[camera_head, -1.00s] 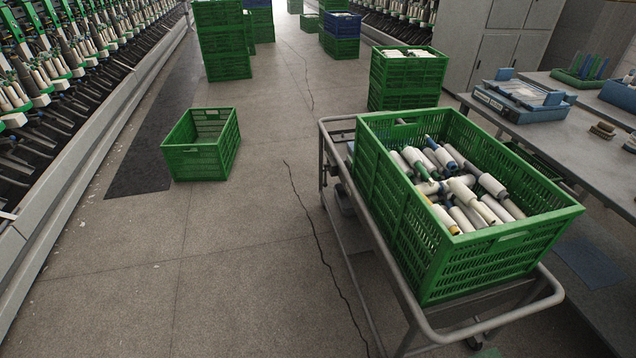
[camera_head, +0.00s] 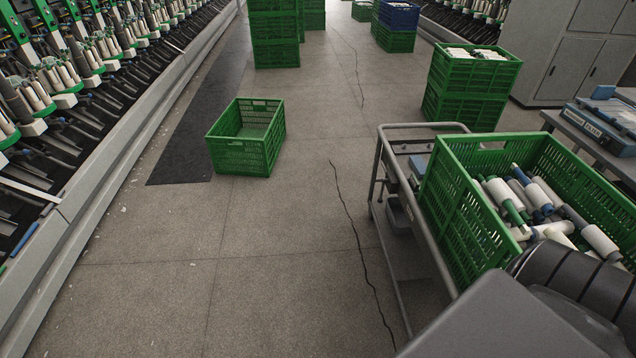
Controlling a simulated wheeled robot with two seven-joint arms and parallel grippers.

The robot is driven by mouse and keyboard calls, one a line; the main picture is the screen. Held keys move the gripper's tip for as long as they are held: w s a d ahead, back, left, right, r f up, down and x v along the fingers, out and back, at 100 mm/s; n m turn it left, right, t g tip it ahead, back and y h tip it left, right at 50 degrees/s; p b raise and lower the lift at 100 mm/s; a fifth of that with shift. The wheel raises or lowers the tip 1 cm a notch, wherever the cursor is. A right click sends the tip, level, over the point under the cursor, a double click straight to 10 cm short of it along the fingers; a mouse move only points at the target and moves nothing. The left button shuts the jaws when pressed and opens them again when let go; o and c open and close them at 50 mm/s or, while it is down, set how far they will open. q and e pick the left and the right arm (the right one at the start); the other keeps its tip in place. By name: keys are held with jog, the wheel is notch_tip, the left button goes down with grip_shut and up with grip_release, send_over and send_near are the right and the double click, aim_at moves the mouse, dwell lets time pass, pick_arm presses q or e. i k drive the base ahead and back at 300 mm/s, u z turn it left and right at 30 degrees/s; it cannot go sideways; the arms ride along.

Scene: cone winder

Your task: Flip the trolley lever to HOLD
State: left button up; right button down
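The metal trolley (camera_head: 449,291) stands at the right, with a tubular grey frame. A green crate (camera_head: 456,215) full of yarn cones and tubes (camera_head: 506,200) sits on its top. A small dark fitting shows on the trolley's left side near the far post, too small to tell whether it is the lever; no HOLD mark is readable. A dark grey arm link of mine covers the lower right corner, in front of the trolley's near end and part of the crate. Neither gripper is in view.
An empty green crate (camera_head: 247,140) stands on the floor left of the trolley. Stacked crates (camera_head: 468,85) stand behind the trolley. Winding machines (camera_head: 80,75) line the left side. A table with a blue device (camera_head: 605,125) is at the right. The floor between is clear.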

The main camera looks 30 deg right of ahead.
aim_at(384, 180)
jog(key=u, duration=0.35)
jog(key=i, duration=1.75)
jog(key=z, duration=1.2)
jog(key=i, duration=0.6)
jog(key=z, duration=0.65)
